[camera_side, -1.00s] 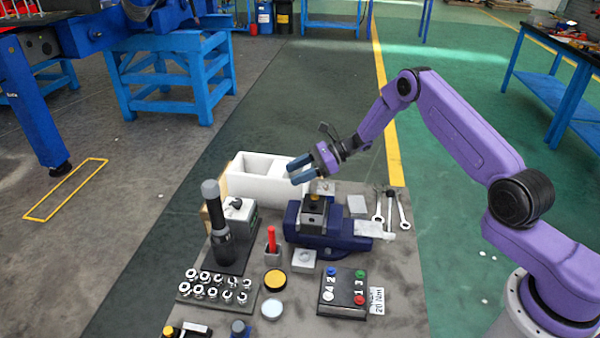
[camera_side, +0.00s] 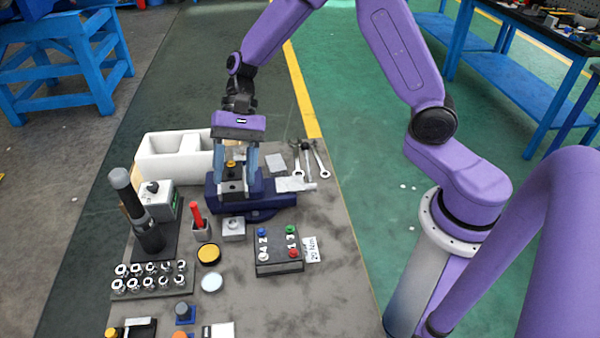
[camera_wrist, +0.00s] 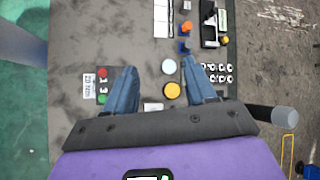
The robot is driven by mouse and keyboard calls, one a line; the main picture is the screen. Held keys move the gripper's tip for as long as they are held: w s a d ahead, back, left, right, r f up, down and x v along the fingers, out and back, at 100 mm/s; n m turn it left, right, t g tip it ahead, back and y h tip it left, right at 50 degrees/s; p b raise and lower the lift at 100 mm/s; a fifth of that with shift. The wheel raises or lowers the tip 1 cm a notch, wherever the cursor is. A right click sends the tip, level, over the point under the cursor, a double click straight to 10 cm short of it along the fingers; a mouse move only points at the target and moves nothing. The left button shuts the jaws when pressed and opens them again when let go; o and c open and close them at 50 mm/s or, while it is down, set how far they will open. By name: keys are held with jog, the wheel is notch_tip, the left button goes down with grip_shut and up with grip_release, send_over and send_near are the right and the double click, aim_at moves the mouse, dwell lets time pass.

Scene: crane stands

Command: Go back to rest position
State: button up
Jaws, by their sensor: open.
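My gripper (camera_side: 236,178) is open and points downward over the dark blue vise (camera_side: 262,204). In the side view its two pale blue fingers appear on either side of the dark block with an orange top (camera_side: 232,164) at the vise. I cannot tell how close the fingers are to it. In the wrist view my gripper (camera_wrist: 158,72) also shows open, with nothing held between the fingers. The vise is hidden there behind the gripper body.
Near the vise are a white bin (camera_side: 165,165), wrenches (camera_side: 318,160), a red-handled tool (camera_side: 197,215), a dark upright tool (camera_side: 138,208), a rack of sockets (camera_side: 150,280), discs (camera_side: 209,254) and a button box (camera_side: 279,250). The table's front right is clear.

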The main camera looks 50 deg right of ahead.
jog(key=s+d+r+n+t+h, duration=0.1)
jog(key=s+d+n+h, duration=0.1)
jog(key=s+d+n, duration=0.2)
jog(key=s+d+r+n+t+h, duration=0.1)
jog(key=s+d+r+n+h, duration=0.1)
jog(key=s+d+n, duration=0.3)
jog(key=s+d+r+n+t+h, duration=0.2)
jog(key=s+d+n, duration=0.2)
jog(key=s+n, duration=0.5)
jog(key=s, duration=0.5)
jog(key=shift+d+n+h, duration=0.3)
jog(key=shift+d+h, duration=0.05)
jog(key=shift+h, duration=0.05)
